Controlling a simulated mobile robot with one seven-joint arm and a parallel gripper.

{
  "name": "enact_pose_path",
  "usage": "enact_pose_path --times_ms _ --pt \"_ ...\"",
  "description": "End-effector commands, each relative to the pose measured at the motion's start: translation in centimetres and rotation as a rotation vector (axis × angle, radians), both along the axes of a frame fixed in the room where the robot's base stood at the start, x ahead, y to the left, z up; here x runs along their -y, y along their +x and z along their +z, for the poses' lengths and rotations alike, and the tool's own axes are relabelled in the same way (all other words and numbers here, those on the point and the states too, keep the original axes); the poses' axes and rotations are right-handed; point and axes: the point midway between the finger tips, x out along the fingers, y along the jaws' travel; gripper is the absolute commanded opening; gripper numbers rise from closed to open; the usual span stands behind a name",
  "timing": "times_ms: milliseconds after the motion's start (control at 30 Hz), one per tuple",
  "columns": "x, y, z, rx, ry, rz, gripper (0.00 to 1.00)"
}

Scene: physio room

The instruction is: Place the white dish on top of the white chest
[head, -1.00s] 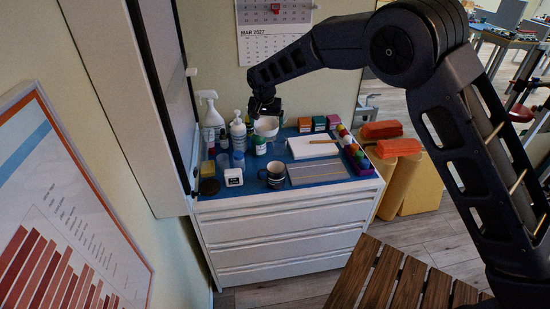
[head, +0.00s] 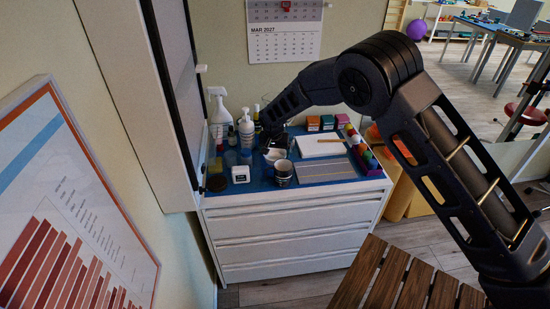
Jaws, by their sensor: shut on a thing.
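The white chest (head: 285,245) is a drawer unit with a blue top, standing against the wall in the middle of the head view. My gripper (head: 273,147) is low over the chest's top, among the items there, and is shut on the white dish (head: 275,155). The dish is small in the picture and looks tilted. It is partly hidden by my dark gripper, and I cannot tell whether it touches the blue top.
A striped mug (head: 283,172) stands just in front of the dish, and a white block-like item (head: 240,174) to the left. Spray and pump bottles (head: 219,112) crowd the back left. A white pad (head: 320,145), a grey tray (head: 325,169) and coloured bottles (head: 360,150) fill the right side.

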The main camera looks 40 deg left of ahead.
Motion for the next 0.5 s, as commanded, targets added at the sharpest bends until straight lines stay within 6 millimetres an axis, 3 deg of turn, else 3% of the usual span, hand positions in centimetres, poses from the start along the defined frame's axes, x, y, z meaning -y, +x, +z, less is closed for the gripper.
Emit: enact_pose_path --times_ms 200,500 --pt "0.0 0.0 -2.8 0.000 -0.001 0.000 0.63" --pt "0.0 0.0 -3.0 0.000 -0.001 0.000 0.63"
